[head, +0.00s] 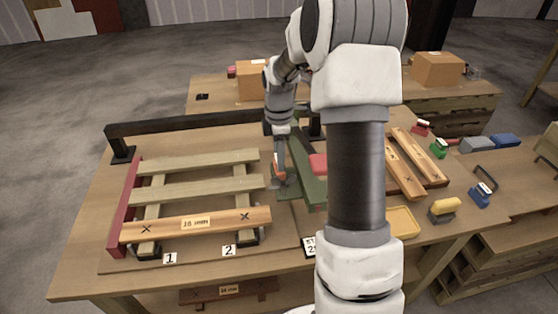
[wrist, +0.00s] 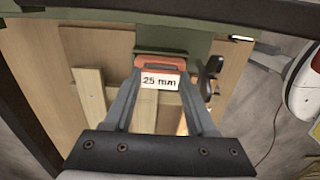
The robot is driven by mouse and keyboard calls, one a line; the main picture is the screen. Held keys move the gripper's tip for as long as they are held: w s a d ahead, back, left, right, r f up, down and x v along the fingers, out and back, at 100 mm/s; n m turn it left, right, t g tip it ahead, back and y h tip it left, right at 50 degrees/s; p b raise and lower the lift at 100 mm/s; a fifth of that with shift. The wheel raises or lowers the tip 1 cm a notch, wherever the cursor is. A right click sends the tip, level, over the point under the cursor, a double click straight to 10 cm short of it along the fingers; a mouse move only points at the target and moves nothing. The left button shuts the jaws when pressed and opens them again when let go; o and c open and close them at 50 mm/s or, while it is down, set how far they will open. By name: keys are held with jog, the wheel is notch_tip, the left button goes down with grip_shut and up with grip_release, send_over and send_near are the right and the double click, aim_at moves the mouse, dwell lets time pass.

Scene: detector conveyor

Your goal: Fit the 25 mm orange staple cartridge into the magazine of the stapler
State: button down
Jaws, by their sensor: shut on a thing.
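The orange staple cartridge (wrist: 152,64) with a white "25 mm" label sits between the fingertips of my gripper (wrist: 160,82) in the wrist view. My gripper is shut on it. Right in front of the cartridge is a green part of the stapler (wrist: 170,44); I cannot tell whether the cartridge touches it or is partly inside. In the head view my gripper (head: 279,178) is low beside the left side of the green stapler (head: 308,185). The stapler has a red part on top, and my arm hides much of its right side.
A wooden pallet frame (head: 200,165) with an "18 mm" plank lies to the left. Cardboard boxes (head: 438,68) stand on the tables behind.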

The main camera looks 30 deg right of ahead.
jog(key=shift+f, duration=0.8)
jog(key=shift+f, duration=0.1)
jog(key=shift+c, duration=1)
grip_release()
notch_tip(320, 180, up, 12)
jog(key=p, duration=0.1)
